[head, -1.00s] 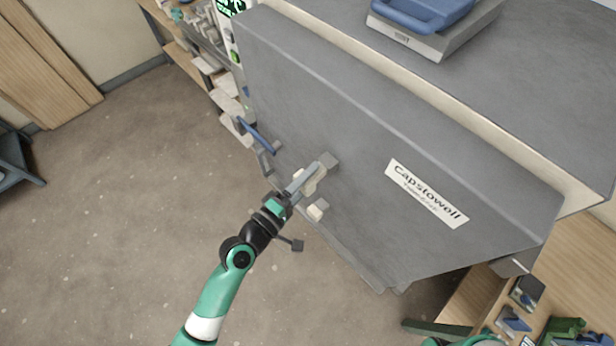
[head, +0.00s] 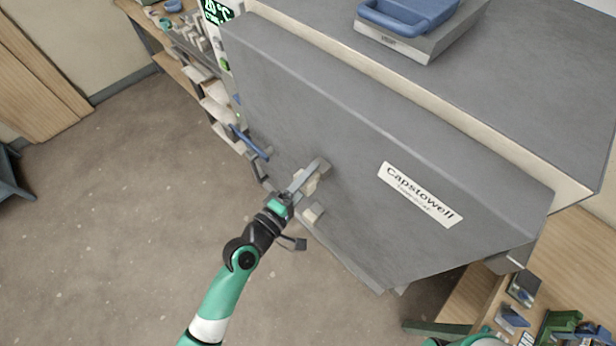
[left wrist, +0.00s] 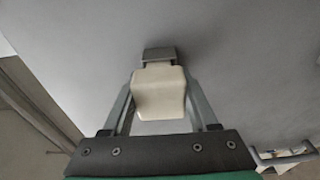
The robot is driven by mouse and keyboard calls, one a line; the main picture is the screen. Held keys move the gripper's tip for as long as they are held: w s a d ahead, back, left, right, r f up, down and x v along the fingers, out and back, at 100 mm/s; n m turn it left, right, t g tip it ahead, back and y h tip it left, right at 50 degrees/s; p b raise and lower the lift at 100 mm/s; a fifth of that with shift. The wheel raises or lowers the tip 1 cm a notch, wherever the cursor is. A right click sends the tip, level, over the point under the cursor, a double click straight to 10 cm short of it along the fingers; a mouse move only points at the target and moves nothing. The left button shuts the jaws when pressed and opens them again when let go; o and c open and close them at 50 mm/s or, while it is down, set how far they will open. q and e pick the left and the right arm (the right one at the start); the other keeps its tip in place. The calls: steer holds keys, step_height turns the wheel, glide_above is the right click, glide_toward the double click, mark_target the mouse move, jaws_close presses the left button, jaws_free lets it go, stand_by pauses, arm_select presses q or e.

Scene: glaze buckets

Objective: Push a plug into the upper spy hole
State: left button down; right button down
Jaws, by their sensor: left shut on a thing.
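My left gripper (head: 301,183) is shut on a cream plug (left wrist: 159,92) in front of the grey kiln door (head: 345,215). The plug also shows beside the fingers in the head view (head: 312,184). A small grey block (left wrist: 160,55) on the door sits right at the far end of the plug; it also shows in the head view (head: 321,166). The upper spy hole is hidden, so I cannot tell how deep the plug is in it. A second cream piece (head: 312,214) with a grey block sits lower on the door. My right gripper is out of view.
A blue door handle (head: 249,142) is left of the gripper. A label (head: 420,194) is on the door. A blue-topped device (head: 408,22) stands on the kiln top. A wooden bench (head: 490,310) with small items is at lower right.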

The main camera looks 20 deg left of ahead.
arm_select(q)
steer(key=shift+w+d, duration=0.2)
steer(key=shift+w, duration=0.15)
steer(key=shift+w, duration=0.1)
steer(key=shift+w+d, duration=0.2)
steer(key=shift+w, duration=0.15)
jaws_free()
stand_by(0.6)
steer(key=shift+s, duration=0.1)
stand_by(0.4)
